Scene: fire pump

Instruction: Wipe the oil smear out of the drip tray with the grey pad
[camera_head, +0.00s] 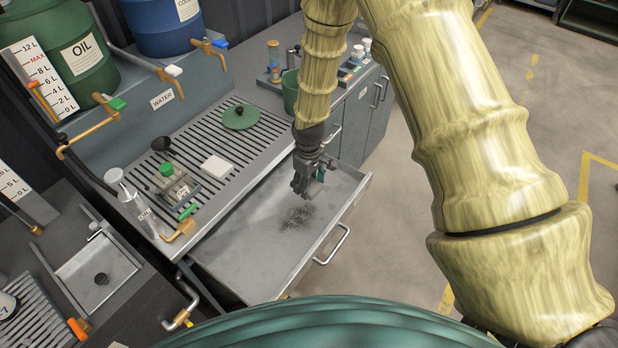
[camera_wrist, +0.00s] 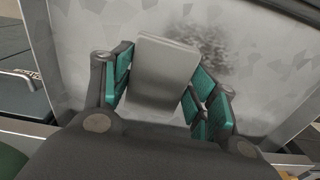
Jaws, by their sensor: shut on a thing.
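The drip tray (camera_head: 237,257) is a shallow grey metal drawer pulled out from under the slatted bench. A dark, speckled oil smear (camera_head: 297,217) lies on its floor, and the smear also shows in the wrist view (camera_wrist: 205,48). My gripper (camera_head: 306,187) points down above the tray, near the smear's far side. In the wrist view its green-lined fingers (camera_wrist: 158,88) are shut on a flat grey pad (camera_wrist: 160,72). The smear shows beyond the pad, to its right. The pad cannot be made out in the head view. I cannot tell whether it touches the tray.
The tray has raised rims and a front handle (camera_head: 332,245). On the slatted bench (camera_head: 205,145) are a white block (camera_head: 218,167), a green disc (camera_head: 240,117) and small bottles. A green oil barrel (camera_head: 75,55) and brass taps stand behind. Open floor lies right.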

